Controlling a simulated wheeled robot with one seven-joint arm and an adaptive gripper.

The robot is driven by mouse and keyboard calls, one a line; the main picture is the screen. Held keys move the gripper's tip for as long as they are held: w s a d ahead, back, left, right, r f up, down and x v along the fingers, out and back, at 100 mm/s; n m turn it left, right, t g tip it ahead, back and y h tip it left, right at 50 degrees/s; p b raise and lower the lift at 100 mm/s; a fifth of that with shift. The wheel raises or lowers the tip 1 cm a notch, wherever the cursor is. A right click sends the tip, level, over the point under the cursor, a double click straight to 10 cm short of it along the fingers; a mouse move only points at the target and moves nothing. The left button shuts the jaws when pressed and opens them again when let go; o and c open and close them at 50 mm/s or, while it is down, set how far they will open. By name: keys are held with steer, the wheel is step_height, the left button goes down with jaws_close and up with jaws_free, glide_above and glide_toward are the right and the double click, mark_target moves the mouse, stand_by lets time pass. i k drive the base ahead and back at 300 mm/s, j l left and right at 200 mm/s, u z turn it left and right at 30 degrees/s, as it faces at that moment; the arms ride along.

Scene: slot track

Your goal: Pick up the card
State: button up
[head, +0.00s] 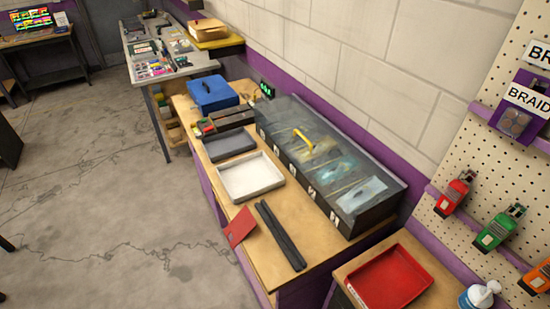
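A flat red piece (240,226), which looks like the card, lies near the front left edge of the wooden bench top (262,262). One corner of it reaches the bench edge; I cannot tell whether it overhangs. Just right of it lies a long dark slotted bar (280,236), seemingly apart from the card. My gripper is not in view, so I cannot see whether it is open or shut.
Behind the card are a white tray (250,177) and a grey tray (229,145). A blue box (212,94) stands farther back. A long clear-topped case (325,168) fills the wall side. A red tray (390,278) sits on the nearer bench. Open floor (110,215) lies left.

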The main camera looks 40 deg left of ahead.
mark_target(244, 222)
steer(key=u, duration=2.05)
